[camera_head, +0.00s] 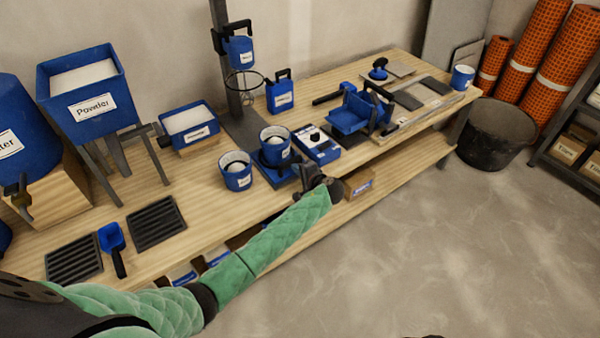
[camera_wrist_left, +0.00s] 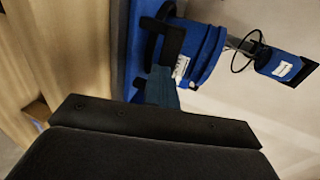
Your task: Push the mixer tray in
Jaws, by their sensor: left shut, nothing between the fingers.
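The blue mixer tray (camera_head: 268,174) lies on the workbench in front of the mixer stand (camera_head: 241,128), with a blue bucket (camera_head: 276,155) on it. The stand carries a blue mixer head (camera_head: 238,51) and a wire whisk (camera_head: 245,83). My left gripper (camera_head: 309,174) is shut and empty at the front right of the tray, by the bench edge. In the left wrist view, the finger (camera_wrist_left: 160,88) reaches toward the blue tray (camera_wrist_left: 138,48) and the bucket (camera_wrist_left: 207,55) with its black handle. I cannot tell whether it touches the tray.
A second blue bucket (camera_head: 236,175) stands left of the tray. A blue scale-like box (camera_head: 317,146) stands close on the right, with a blue tool (camera_head: 350,114) beyond. A blue canister (camera_head: 280,96) stands behind. The floor in front (camera_head: 400,240) is clear.

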